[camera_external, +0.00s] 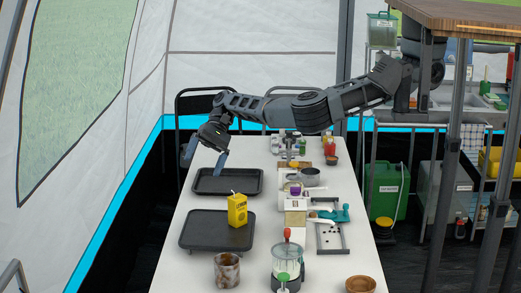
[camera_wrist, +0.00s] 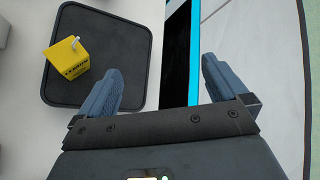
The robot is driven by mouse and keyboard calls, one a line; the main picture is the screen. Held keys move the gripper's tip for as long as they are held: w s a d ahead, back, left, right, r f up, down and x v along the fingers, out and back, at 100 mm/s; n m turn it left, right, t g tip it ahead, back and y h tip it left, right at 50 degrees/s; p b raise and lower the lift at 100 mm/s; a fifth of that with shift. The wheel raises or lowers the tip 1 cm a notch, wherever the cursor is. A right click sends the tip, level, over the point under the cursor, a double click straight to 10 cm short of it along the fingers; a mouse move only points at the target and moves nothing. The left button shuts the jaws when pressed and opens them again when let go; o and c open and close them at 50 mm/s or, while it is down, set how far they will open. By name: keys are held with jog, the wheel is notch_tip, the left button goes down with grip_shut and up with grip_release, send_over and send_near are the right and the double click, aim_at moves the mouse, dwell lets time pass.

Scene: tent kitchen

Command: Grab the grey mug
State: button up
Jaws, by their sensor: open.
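A mug with a mottled grey-brown surface (camera_external: 227,270) stands upright at the near left end of the white table in the external view. It is the only mug-like thing I can make out there, and its colour is not plainly grey. My gripper (camera_external: 205,157) is open and empty, above the far left edge of the table and well away from the mug. In the wrist view my two fingers (camera_wrist: 162,80) are spread wide with nothing between them. The mug cannot be made out in the wrist view.
The near dark tray (camera_external: 196,236) holds a yellow lemon carton (camera_external: 237,210). The far dark tray (camera_external: 243,183) looks empty. A clear jar (camera_external: 286,260) and wooden bowl (camera_external: 360,285) stand right of the mug. Tent wall lies left.

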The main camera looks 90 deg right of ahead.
jog(key=s+a+f+m+g+y+b, duration=0.1)
jog(key=s+a+f+g+y, duration=0.1)
jog(key=a+f, duration=0.3)
jog(key=s+a+f+m+g+y+b, duration=0.1)
jog(key=a+f+g+b, duration=0.15)
jog(key=a, duration=0.45)
jog(key=g+y, duration=0.1)
jog(key=g, duration=0.1)
send_near(228, 270)
jog(key=shift+m, duration=0.4)
jog(key=shift+f+p+x, duration=0.15)
jog(key=shift+x, duration=1.1)
jog(key=shift+f+p+x, duration=0.15)
jog(key=shift+x, duration=1.1)
jog(key=shift+d, duration=0.15)
jog(key=shift+c, duration=0.4)
jog(key=c, duration=1)
jog(key=shift+r, duration=0.15)
